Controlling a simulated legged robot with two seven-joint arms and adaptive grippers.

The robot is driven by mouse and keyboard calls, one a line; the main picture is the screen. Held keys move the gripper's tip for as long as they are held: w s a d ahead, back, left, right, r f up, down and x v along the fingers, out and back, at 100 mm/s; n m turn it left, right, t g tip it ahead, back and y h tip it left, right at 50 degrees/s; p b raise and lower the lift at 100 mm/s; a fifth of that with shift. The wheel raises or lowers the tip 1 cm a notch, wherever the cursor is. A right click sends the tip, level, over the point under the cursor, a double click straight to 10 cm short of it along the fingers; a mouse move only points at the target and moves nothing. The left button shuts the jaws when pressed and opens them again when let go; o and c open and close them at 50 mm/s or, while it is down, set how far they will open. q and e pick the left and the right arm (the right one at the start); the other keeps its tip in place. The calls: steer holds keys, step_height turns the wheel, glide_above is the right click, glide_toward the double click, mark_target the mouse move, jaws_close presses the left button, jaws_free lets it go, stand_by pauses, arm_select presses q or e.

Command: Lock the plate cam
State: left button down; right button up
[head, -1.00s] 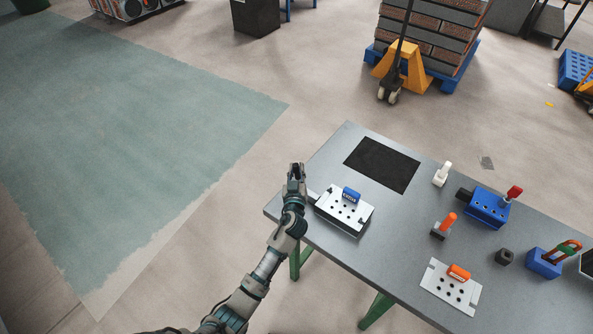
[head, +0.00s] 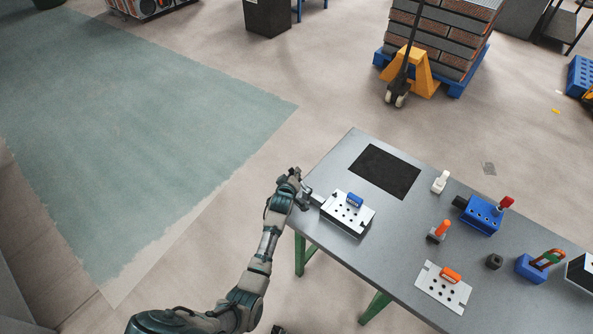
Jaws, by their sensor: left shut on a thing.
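A white plate with dark holes and a blue block on top (head: 347,214) sits on a dark base near the left edge of the grey table. A short handle (head: 317,198) sticks out from its left side, over the table edge. My left gripper (head: 305,191) is at the outer end of this handle and is shut on it; the fingers partly hide the contact. A similar white plate with an orange block (head: 443,289) lies flat nearer the front edge. I cannot tell from the view which part is the cam. My right gripper is not in view.
The grey table (head: 395,235) carries a black mat (head: 384,171), a white upright piece (head: 440,182), an orange-handled piece (head: 438,231), a blue block with a red knob (head: 482,215), a small black block (head: 494,262) and a blue holder (head: 531,268). Open floor lies left.

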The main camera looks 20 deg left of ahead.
arm_select(q)
steer(key=shift+w+a+f+n+g+h+p, duration=0.15)
steer(key=shift+a+f+n+g+h+p, duration=0.2)
steer(key=shift+p, duration=0.25)
steer(key=shift+w+a+f+n+g+h+p, duration=0.1)
steer(key=shift+a+f+n+g+h+p, duration=0.15)
steer(key=shift+f+n+h, duration=0.3)
steer(key=shift+a+f+n+g+h+p, duration=0.15)
steer(key=shift+f+n+g+h, duration=0.2)
steer(key=shift+f, duration=0.3)
steer(key=shift+w+a+f+n+g+h+p, duration=0.1)
steer(key=shift+a+f+n+g+h+p, duration=0.1)
steer(key=shift+f+n+h, duration=0.35)
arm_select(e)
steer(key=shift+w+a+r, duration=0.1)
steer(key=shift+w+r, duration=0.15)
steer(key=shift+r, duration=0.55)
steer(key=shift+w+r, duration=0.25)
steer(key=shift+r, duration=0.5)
arm_select(q)
steer(key=shift+s+f, duration=0.1)
steer(key=c, duration=1.2)
jaws_free()
steer(key=shift+o, duration=0.9)
steer(key=shift+f, duration=0.15)
steer(key=shift+w, duration=0.2)
